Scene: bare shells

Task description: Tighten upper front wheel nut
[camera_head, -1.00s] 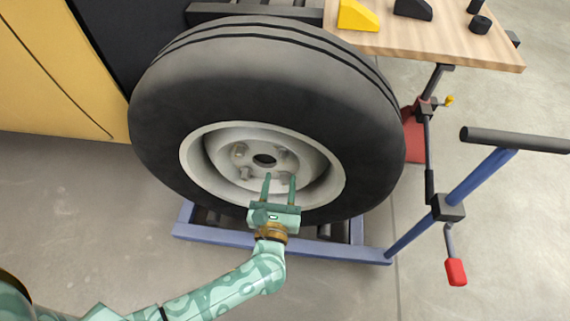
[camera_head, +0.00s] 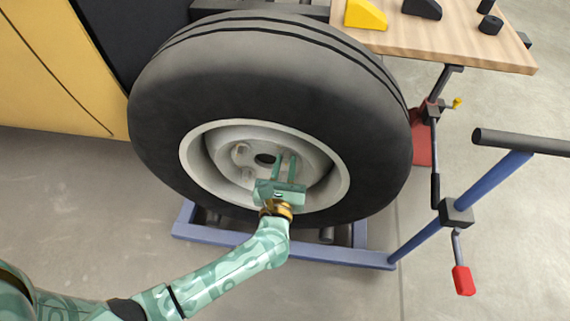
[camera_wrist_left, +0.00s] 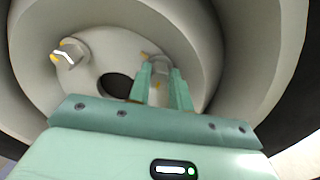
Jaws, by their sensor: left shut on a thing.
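The wheel has a black tyre (camera_head: 215,85) and a pale grey rim (camera_head: 335,180). A recessed hub disc with a dark centre hole (camera_head: 264,160) carries the wheel nuts. My left gripper (camera_head: 285,156) reaches in from below and is shut on the upper right nut, which the fingers mostly hide in the head view. In the left wrist view that nut (camera_wrist_left: 157,66) sits between the two green fingertips (camera_wrist_left: 160,78). Another nut (camera_wrist_left: 70,52), with yellow and white on it, stands free at upper left; a left-hand nut (camera_head: 240,150) also shows in the head view. My right gripper is out of view.
The wheel rests on a blue wheel dolly (camera_head: 300,253) with a raised handle (camera_head: 520,140) and a red-gripped crank (camera_head: 463,280) at right. A wooden table (camera_head: 450,40) stands at upper right. A yellow body panel (camera_head: 50,70) is at left. The lower floor is clear.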

